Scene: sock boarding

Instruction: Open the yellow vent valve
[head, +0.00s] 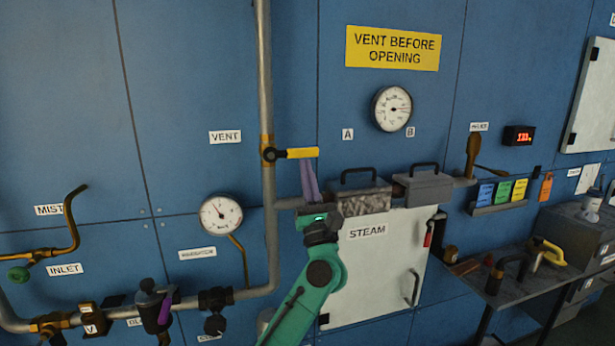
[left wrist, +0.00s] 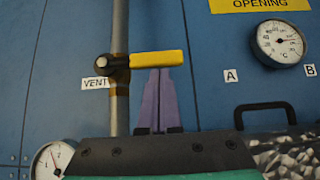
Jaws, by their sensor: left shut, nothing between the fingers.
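The yellow vent valve handle (head: 300,153) points level to the right from its dark hub on the vertical pipe, beside the VENT label (head: 225,136). It also shows in the left wrist view (left wrist: 157,59). My left gripper (head: 309,164) comes up from below on its green arm, its purple fingers pointing upward and shut with nothing between them. In the left wrist view the fingertips (left wrist: 158,71) reach the lower edge of the handle, around its middle. I cannot tell whether they touch it. My right gripper is not in view.
A grey vertical pipe (head: 265,80) runs left of the gripper. The STEAM cabinet (head: 375,265) and two handled boxes, one holding grey stones (head: 365,200), stand right of the fingers. A round gauge (head: 221,215) sits lower left, another (head: 392,108) upper right.

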